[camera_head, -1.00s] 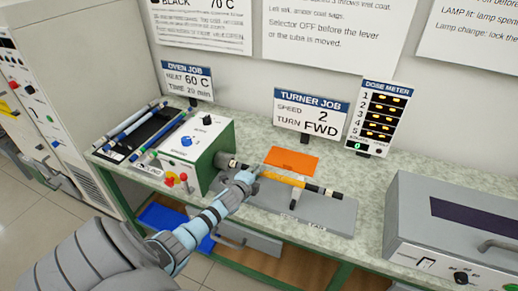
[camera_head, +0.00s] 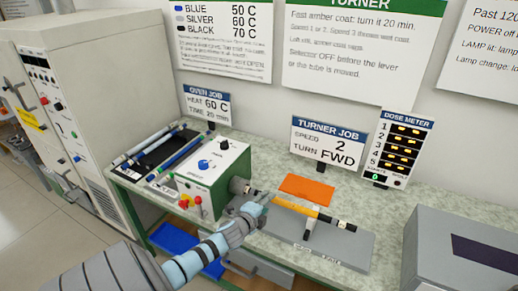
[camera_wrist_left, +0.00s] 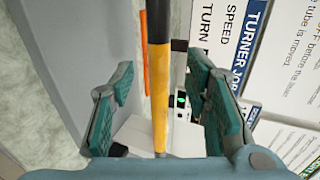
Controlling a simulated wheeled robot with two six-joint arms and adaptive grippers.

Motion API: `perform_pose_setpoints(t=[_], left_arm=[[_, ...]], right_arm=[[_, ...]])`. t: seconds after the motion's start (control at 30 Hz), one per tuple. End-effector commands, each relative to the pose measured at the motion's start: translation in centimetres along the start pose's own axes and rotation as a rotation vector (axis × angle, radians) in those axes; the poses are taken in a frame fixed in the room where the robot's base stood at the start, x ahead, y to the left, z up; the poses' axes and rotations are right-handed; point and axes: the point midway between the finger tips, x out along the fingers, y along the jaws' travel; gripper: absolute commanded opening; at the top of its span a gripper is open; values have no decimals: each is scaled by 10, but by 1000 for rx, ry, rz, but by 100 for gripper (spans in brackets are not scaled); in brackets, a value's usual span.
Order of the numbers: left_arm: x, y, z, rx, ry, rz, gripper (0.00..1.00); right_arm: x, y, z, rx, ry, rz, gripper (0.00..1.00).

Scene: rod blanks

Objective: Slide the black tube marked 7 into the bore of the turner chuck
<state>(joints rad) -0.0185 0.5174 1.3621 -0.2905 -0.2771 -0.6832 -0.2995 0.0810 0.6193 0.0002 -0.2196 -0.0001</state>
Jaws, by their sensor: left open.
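The tube (camera_head: 300,210), with black ends and an amber-yellow middle, lies above a grey plate (camera_head: 340,248) with a dark support post (camera_head: 308,228) under it. I cannot read its mark. The turner's dark chuck (camera_head: 238,185) sticks out of the right side of the green and white turner box (camera_head: 213,165). The tube's left end points at the chuck; I cannot tell whether it is in the bore. My left gripper (camera_head: 255,208) is by that end. In the left wrist view its open fingers (camera_wrist_left: 165,100) stand on either side of the tube, apart from it.
A dark rack (camera_head: 160,152) with several tubes lies left of the turner box. An orange mat (camera_head: 306,188) lies behind the tube. Signs and the dose meter (camera_head: 402,145) stand at the back. A grey machine (camera_head: 440,250) is at the right.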

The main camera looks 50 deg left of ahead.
Motion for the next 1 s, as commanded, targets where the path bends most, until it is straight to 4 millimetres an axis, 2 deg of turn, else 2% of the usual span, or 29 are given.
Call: perform_pose_setpoints(t=[0.1, 0.2, 0.3, 0.43, 1.0], left_arm=[[-35, 2, 0, 6, 2, 3, 43], [-59, 1, 0, 4, 2, 3, 43], [-73, 1, 0, 2, 1, 2, 43], [-79, 0, 0, -2, 0, 1, 43], [-78, 0, 0, -14, 2, 0, 43]], right_arm=[[0, 0, 0, 0, 0, 0, 40], [0, 0, 0, 0, 0, -1, 40], [0, -1, 0, 0, 0, -1, 40], [0, -1, 0, 0, 0, -1, 40], [0, -2, 0, 0, 0, -2, 40]])
